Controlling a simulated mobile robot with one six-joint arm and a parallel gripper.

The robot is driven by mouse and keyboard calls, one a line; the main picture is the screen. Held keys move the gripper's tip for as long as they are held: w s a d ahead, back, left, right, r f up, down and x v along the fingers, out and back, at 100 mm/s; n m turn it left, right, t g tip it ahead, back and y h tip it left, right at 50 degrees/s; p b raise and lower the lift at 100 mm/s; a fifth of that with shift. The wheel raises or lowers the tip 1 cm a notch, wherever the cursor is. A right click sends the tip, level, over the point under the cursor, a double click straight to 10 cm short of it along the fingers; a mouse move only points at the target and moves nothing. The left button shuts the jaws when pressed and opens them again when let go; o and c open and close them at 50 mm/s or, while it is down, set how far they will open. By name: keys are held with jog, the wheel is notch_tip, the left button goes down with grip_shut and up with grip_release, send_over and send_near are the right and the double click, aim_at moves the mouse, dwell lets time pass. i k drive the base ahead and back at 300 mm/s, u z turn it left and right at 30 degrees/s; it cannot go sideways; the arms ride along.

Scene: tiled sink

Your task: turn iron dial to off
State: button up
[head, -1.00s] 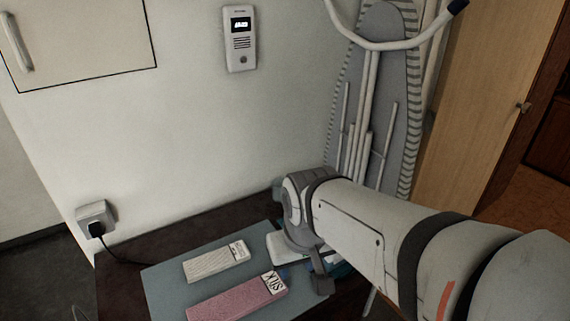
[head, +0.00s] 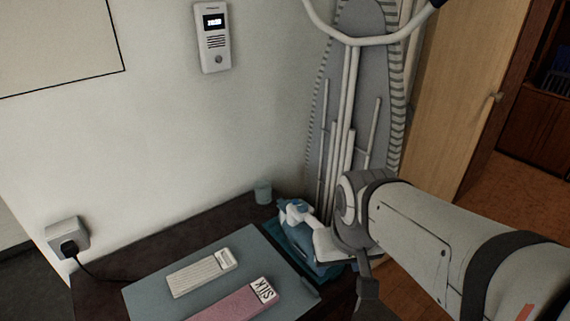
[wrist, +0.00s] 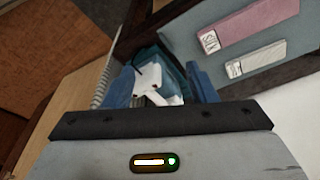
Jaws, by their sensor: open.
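A blue-and-white iron (head: 296,212) stands at the right end of the dark table, by the wall, partly hidden behind my wrist. In the wrist view the white part of the iron (wrist: 150,76) shows between the two blue fingers of my gripper (wrist: 160,75), with teal parts behind it. The fingers are apart, one to each side of the iron's white part. I cannot tell whether they touch it. The dial cannot be made out in either view.
A grey-blue mat (head: 150,290) holds a pale box (head: 203,272) and a pink box (head: 238,301). A small cup (head: 263,192) stands by the wall. An ironing board (head: 355,100) leans behind my arm. A plug (head: 70,247) with a cord is at left.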

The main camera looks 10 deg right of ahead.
aim_at(302, 205)
jog(key=k, duration=1.25)
jog(key=z, duration=0.25)
jog(key=i, duration=1.7)
jog(key=u, duration=0.85)
